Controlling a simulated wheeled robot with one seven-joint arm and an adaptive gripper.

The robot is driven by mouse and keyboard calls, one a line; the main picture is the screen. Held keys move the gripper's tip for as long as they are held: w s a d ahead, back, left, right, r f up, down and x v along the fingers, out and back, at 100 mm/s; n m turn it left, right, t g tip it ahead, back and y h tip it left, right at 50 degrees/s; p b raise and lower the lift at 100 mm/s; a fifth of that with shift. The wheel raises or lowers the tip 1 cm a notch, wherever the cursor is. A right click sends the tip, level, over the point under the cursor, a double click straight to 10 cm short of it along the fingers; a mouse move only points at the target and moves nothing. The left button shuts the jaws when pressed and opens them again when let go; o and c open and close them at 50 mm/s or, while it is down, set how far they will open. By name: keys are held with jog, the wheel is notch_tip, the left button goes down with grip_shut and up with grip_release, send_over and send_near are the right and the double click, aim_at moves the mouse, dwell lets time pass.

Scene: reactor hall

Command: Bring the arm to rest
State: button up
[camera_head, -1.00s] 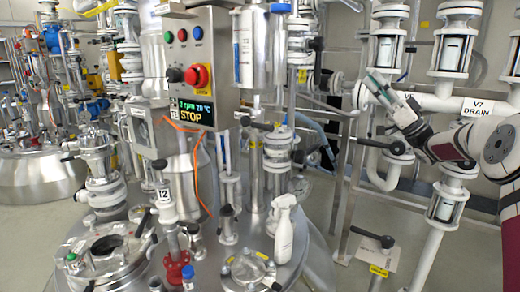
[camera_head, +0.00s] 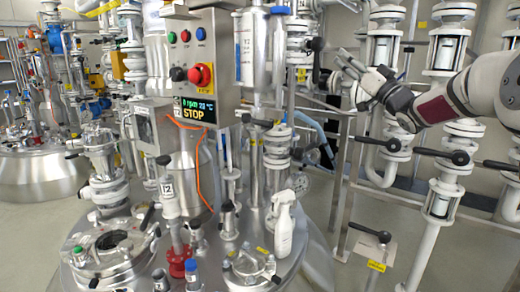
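My gripper (camera_head: 341,68) is at the upper right, at the end of my white, dark red and black arm, which reaches in from the right edge. It points left and is raised in front of the pipework. Its two grey fingers look parted, with nothing seen between them. It appears clear of the pipes, though the depth is hard to judge.
White pipes with sight glasses (camera_head: 383,50) and black-handled valves (camera_head: 459,157) stand around my arm. A control box (camera_head: 203,60) with an emergency stop is left of the gripper. A white spray bottle (camera_head: 284,228) stands on the steel vessel lid (camera_head: 215,262) below. Grey floor shows at lower right.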

jog(key=s+a+f+m+g+h, duration=0.3)
jog(key=s+f+g, duration=0.55)
jog(key=s, duration=1.15)
jog(key=s+a+f+g+h, duration=0.1)
jog(key=s+f+g+h, duration=0.4)
jog(key=s+f, duration=1.05)
jog(key=s+a+f+m+g+h, duration=0.2)
jog(key=s+f+g+h, duration=0.3)
jog(key=s, duration=2)
notch_tip(320, 180, up, 33)
jog(key=s+t+p, duration=0.1)
jog(key=t+p, duration=0.1)
jog(key=p, duration=3)
jog(key=shift+r+n+y, duration=0.2)
jog(key=shift+n+y, duration=0.2)
jog(key=shift+t, duration=0.25)
